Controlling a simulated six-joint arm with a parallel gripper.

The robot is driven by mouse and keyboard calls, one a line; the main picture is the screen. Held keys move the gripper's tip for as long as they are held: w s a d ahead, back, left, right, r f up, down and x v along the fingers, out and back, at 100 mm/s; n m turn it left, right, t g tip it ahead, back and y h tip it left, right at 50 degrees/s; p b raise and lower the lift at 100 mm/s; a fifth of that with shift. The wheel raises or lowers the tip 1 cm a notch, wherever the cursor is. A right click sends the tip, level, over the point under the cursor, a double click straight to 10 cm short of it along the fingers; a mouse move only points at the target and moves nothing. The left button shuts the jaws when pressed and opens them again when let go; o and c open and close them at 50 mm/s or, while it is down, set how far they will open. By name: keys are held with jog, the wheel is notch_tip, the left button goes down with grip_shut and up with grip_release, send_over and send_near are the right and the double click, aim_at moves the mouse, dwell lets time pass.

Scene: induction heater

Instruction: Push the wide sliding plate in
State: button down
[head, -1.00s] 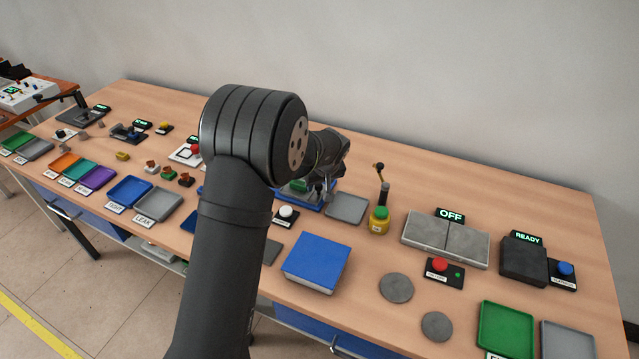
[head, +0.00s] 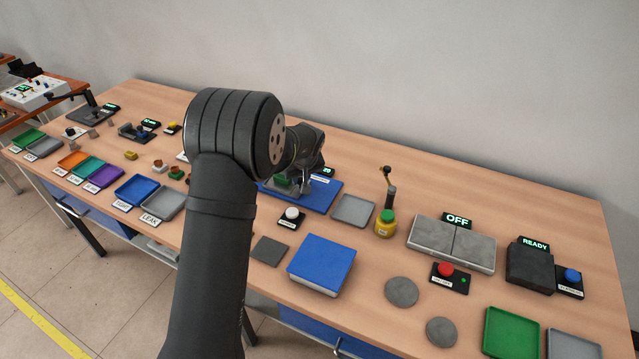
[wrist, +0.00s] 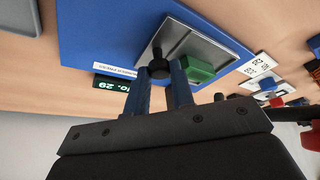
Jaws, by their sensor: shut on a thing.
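The wide sliding plate appears to be the silver-grey plate (wrist: 207,42) set in the blue base (wrist: 100,30) in the wrist view. A black knob (wrist: 157,69) stands at its near edge. My gripper (wrist: 158,76) is shut on this knob, with one blue-grey finger on each side. A green block (wrist: 197,69) sits beside the knob, to its right. In the head view my gripper (head: 303,187) is over the blue base (head: 327,192), and my wrist hides much of the plate there.
A green-lit display (head: 328,170) stands behind the base. A grey tray (head: 353,210) lies to its right, and a white button (head: 292,213) in front. The bench behind the base looks clear.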

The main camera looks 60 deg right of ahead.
aim_at(292, 186)
jog(key=shift+w, duration=1.65)
jog(key=c, duration=1.3)
grip_release()
jog(key=shift+o, duration=0.2)
jog(key=shift+s+r, duration=0.1)
jog(key=shift+r, duration=0.15)
jog(key=v, duration=1.6)
jog(key=shift+a+r, duration=0.15)
jog(key=shift+r, duration=0.2)
jog(key=shift+f, duration=0.1)
